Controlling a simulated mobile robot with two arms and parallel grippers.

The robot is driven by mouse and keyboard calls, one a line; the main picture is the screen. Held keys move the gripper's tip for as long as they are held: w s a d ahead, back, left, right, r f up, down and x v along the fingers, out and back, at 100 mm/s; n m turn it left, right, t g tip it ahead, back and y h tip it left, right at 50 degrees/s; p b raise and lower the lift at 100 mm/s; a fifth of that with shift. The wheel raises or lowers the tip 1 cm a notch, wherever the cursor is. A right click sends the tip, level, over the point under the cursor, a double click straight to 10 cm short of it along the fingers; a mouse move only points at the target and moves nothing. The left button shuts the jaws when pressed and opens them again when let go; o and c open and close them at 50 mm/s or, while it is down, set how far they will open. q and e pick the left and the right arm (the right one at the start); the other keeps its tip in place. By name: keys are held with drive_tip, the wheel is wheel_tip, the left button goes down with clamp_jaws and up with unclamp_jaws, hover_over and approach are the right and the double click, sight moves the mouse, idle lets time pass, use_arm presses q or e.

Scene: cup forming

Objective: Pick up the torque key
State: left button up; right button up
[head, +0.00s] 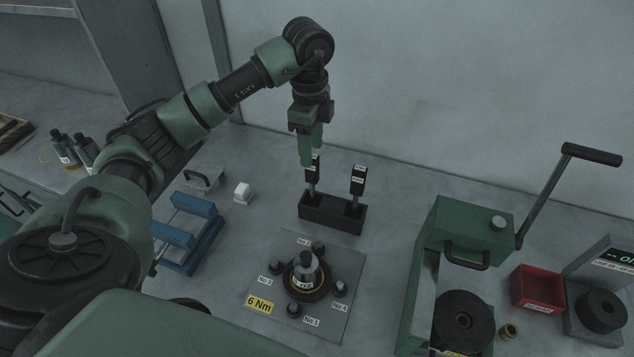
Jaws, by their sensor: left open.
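Two black torque keys with small white labels stand upright in a black holder (334,214) near the wall. The labels are too small to read surely. My left gripper (307,160) points down at the top of the left torque key (312,184), its green fingers overlapping the key's upper end in the picture. The gripper is open; I cannot tell whether its fingers are around the key or in front of it. The right torque key (358,182) stands free to the right. My right gripper is not in view.
In front of the holder lies a grey plate (335,318) with a "6 Nm" label, several knobs and a central fitting. A green lever press (462,228) and red bin (537,287) stand right. A blue stand (190,232) and white block (243,191) are left.

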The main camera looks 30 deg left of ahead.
sight(312, 171)
use_arm(q)
drive_tip(key=shift+a+f, duration=0.2)
drive_tip(key=shift+f, duration=0.15)
drive_tip(key=shift+s+f, duration=0.1)
drive_tip(key=shift+f, duration=0.15)
drive_tip(key=f+p, duration=0.1)
drive_tip(key=f, duration=0.1)
drive_tip(key=f+p, duration=0.1)
drive_tip(key=f, duration=0.1)
drive_tip(key=f+p, duration=0.1)
drive_tip(key=f, duration=0.1)
drive_tip(key=shift+d+f, duration=0.15)
drive_tip(key=shift+d, duration=0.1)
drive_tip(key=shift+f, duration=0.25)
clamp_jaws()
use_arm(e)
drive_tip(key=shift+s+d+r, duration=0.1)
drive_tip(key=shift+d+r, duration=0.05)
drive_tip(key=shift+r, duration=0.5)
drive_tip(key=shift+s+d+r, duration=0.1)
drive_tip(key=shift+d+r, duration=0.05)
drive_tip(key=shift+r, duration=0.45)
